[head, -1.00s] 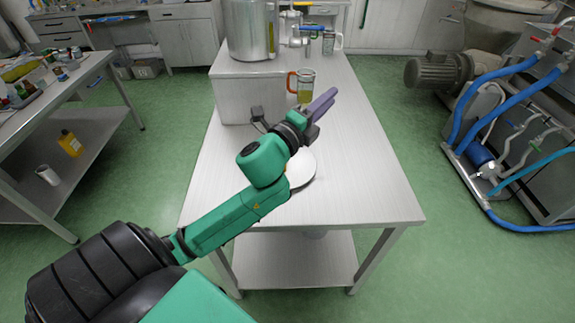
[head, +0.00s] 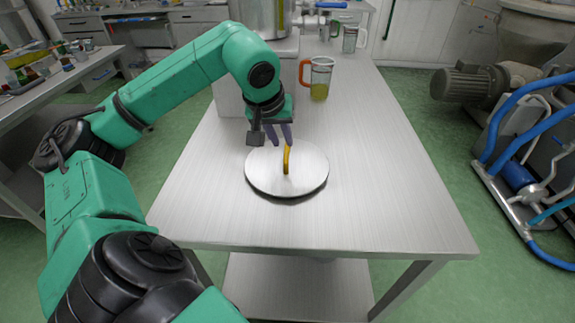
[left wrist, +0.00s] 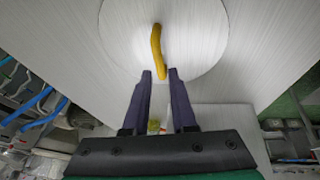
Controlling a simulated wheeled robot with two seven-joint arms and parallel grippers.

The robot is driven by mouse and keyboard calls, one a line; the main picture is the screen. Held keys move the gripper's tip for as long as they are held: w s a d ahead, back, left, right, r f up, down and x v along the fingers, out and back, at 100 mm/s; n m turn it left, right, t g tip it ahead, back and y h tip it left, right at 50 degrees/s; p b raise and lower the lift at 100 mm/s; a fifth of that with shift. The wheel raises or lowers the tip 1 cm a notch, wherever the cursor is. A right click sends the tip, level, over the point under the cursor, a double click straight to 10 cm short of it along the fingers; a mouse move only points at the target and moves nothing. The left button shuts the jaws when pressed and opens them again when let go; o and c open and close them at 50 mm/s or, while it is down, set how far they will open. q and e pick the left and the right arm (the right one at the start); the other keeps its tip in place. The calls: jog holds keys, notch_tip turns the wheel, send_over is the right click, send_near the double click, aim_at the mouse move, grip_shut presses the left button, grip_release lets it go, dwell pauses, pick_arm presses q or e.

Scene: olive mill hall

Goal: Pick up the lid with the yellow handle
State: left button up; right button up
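The lid (head: 309,170) is a round, flat metal disc lying on the steel table. Its yellow handle (head: 287,158) stands up across its middle. In the left wrist view the lid (left wrist: 200,40) and the yellow handle (left wrist: 158,52) are just beyond my fingertips. My left gripper (head: 280,143) points down above the far side of the lid, close to the handle. Its two purple fingers (left wrist: 160,73) are apart with nothing between them. The handle is in front of the fingertips, not between them. My right gripper is in neither view.
The steel table (head: 400,210) is clear in front and to the right of the lid. A jug with an orange handle (head: 319,80) stands behind it. A large metal pot (head: 262,18) is at the back on a raised block. A side bench (head: 60,80) is on the left.

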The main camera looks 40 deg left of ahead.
aim_at(286, 150)
pick_arm(q)
jog(key=x, duration=0.6)
jog(key=shift+w+f, duration=0.15)
jog(key=shift+f, duration=0.15)
grip_shut()
jog(key=shift+r, duration=0.1)
dwell(0.8)
